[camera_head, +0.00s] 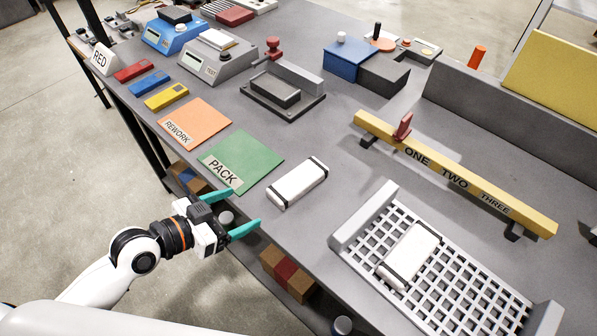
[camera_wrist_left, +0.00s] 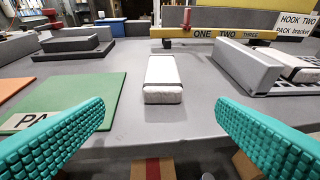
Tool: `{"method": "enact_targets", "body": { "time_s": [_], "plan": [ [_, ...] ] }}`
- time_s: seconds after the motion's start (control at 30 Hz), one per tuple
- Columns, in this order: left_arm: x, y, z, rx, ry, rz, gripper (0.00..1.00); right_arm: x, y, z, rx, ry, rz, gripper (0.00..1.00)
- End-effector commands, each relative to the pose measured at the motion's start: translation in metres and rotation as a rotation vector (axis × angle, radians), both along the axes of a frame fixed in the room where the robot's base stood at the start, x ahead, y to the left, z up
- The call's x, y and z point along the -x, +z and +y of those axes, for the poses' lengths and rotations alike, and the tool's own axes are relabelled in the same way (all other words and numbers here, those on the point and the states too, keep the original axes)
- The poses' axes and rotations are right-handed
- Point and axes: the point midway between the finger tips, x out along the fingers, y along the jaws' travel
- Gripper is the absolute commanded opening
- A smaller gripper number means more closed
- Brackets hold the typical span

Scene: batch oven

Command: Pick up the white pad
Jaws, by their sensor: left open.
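A white pad (camera_head: 298,184) with dark bands near its ends lies flat on the grey bench, right of the green PACK mat (camera_head: 256,160). In the left wrist view the pad (camera_wrist_left: 162,78) lies ahead, between the two fingers in the picture. A similar white pad (camera_head: 412,252) lies on the slotted rack. My left gripper (camera_head: 246,207) is at the bench's front edge, its teal fingers spread and pointing toward the near pad, apart from it. Both fingers show empty in the left wrist view (camera_wrist_left: 160,108). My right gripper is not in view.
A slotted grey rack (camera_head: 347,240) stands right of the near pad. Behind is a yellow rail (camera_head: 380,127) marked ONE, TWO, THREE. An orange REWORK mat (camera_head: 205,115) and a dark fixture (camera_head: 290,108) lie left and behind. Bare bench surrounds the near pad.

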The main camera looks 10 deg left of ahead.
Motion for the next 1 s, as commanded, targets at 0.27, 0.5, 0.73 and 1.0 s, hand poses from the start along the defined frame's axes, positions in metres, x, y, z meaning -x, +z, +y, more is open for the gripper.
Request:
{"method": "enact_targets", "body": {
  "time_s": [0.27, 0.5, 0.73, 1.0],
  "plan": [
    [-0.034, -0.014, -0.028, 0.004, 0.003, -0.003, 0.8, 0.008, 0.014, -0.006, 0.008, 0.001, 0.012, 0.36],
    [-0.048, -0.023, -0.039, 0.002, 0.001, -0.001, 0.8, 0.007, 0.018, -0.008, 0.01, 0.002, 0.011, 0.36],
    [-0.071, -0.033, -0.059, 0.004, 0.002, 0.0, 0.8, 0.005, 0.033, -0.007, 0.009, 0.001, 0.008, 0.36],
    [-0.083, -0.043, -0.069, 0.0, 0.001, -0.002, 0.8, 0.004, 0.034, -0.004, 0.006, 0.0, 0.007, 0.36]
  ]
}}
